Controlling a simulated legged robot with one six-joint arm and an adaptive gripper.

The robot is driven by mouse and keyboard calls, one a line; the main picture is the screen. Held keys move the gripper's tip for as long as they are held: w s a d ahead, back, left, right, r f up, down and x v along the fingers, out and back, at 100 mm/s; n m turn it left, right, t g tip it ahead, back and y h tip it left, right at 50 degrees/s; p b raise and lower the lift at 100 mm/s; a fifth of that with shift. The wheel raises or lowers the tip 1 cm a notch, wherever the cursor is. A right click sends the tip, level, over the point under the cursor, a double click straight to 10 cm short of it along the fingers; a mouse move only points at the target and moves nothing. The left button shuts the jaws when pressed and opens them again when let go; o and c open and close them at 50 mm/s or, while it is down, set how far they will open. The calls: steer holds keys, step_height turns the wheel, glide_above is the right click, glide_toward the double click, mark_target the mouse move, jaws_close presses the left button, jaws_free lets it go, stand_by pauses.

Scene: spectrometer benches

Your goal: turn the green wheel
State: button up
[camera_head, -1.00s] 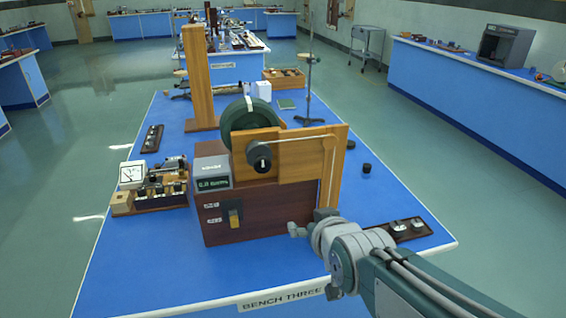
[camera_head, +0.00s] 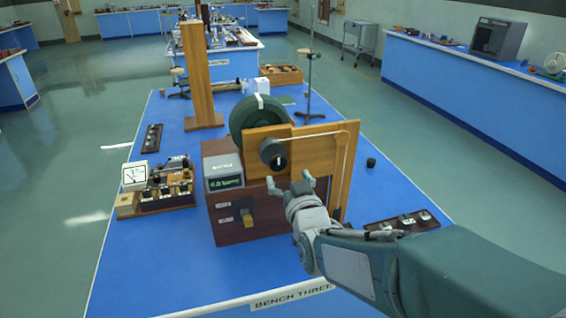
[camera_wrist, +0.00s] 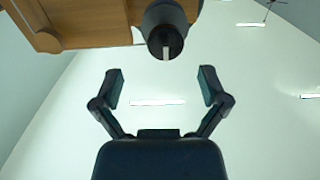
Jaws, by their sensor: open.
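The green wheel (camera_head: 250,116) is a dark green disc with a pale mark on its rim. It stands upright behind a wooden panel (camera_head: 314,150) on a dark red-brown box (camera_head: 236,222). A black round knob (camera_head: 272,153) sticks out of the panel's near face; it also shows at the top of the wrist view (camera_wrist: 165,35). My gripper (camera_head: 291,181) is just below and right of the knob, apart from it. Its two fingers (camera_wrist: 160,86) are spread and empty in the wrist view, with the knob beyond their tips. The wheel's lower part is hidden by the panel.
A grey display unit (camera_head: 222,170) sits on the box, left of the knob. A board with a meter (camera_head: 135,176) lies at left. A tall wooden post (camera_head: 197,75) and a thin metal stand (camera_head: 309,70) rise behind. A small tray (camera_head: 402,221) lies right of my arm.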

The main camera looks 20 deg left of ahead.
mark_target(278, 165)
steer(key=x, duration=0.4)
steer(key=a+x, duration=0.1)
steer(key=x, duration=0.1)
steer(key=shift+s+f, duration=0.15)
steer(key=shift+d, duration=0.35)
steer(key=shift+a, duration=0.2)
jaws_close()
